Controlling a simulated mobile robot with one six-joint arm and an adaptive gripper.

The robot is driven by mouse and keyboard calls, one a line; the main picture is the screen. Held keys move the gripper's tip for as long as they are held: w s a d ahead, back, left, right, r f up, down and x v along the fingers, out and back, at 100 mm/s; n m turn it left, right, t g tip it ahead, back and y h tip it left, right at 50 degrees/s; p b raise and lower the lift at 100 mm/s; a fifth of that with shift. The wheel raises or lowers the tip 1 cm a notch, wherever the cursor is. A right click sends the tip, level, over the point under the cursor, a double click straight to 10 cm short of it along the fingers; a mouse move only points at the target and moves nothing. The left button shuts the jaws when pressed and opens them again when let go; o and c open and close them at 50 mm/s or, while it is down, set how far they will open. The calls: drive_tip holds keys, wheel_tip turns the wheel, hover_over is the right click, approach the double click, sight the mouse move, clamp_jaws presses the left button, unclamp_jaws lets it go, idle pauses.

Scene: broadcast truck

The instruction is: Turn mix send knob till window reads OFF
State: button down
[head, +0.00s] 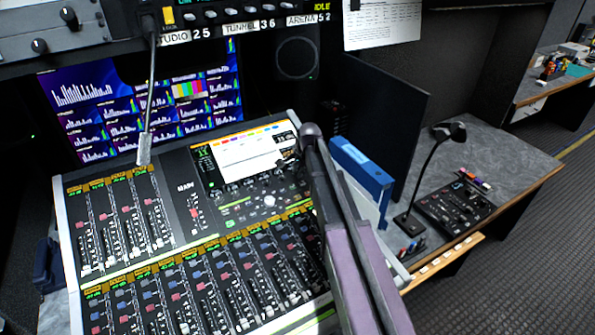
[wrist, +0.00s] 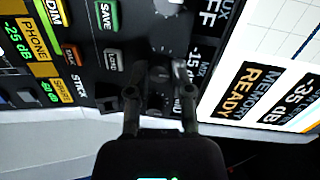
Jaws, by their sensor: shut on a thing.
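My gripper (wrist: 158,88) is shut on a small dark knob (wrist: 160,76) on the mixing console, one finger on each side of it. Beside the knob, a small window (wrist: 194,58) marked MIX reads about -15, partly cut off by the right finger. Another window (wrist: 210,16) marked AUX reads OFF above it. In the head view my gripper (head: 288,160) reaches down at the right edge of the console screen (head: 243,150), and my arm and gripper hide the knob there.
SAVE (wrist: 107,16) and LOAD (wrist: 111,61) buttons sit close left of the knob. A MEMORY READY window (wrist: 262,80) is to the right. In the head view, a blue binder (head: 362,165) stands right of my arm, and a gooseneck lamp (head: 430,170) stands farther right.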

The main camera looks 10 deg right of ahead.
idle(0.4)
drive_tip(key=n, duration=0.5)
drive_tip(key=shift+s+a+h, duration=0.1)
drive_tip(key=shift+s+h, duration=0.05)
drive_tip(key=shift+h, duration=0.15)
drive_tip(key=n, duration=0.6)
drive_tip(key=shift+s+f+h, duration=0.1)
drive_tip(key=shift+h, duration=0.2)
drive_tip(key=shift+n, duration=0.3)
drive_tip(key=c, duration=0.5)
unclamp_jaws()
drive_tip(key=shift+w, duration=0.2)
